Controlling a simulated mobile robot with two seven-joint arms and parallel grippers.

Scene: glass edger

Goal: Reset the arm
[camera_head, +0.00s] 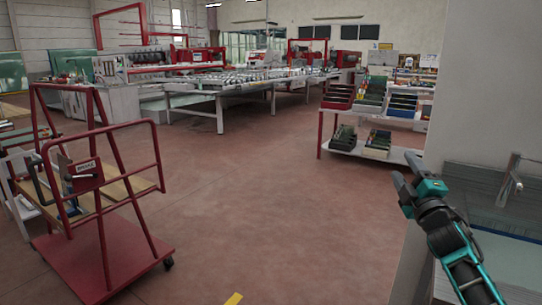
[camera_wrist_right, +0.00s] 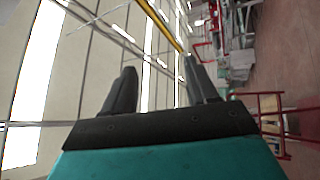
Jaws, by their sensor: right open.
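My right gripper (camera_head: 407,172) is at the right of the head view, on a black and teal arm that comes in from the lower right corner. Its two dark fingers are apart with nothing between them. The right wrist view shows the same open fingers (camera_wrist_right: 160,82) pointing into the room, with a pale wall and bright windows behind them. The gripper touches nothing that I can see. My left gripper is not in either view.
A red trolley (camera_head: 112,262) stands at the left. A shelf rack (camera_head: 375,153) with bins is at the back right. Long machine tables (camera_head: 235,85) fill the back. The floor (camera_head: 260,200) between is clear.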

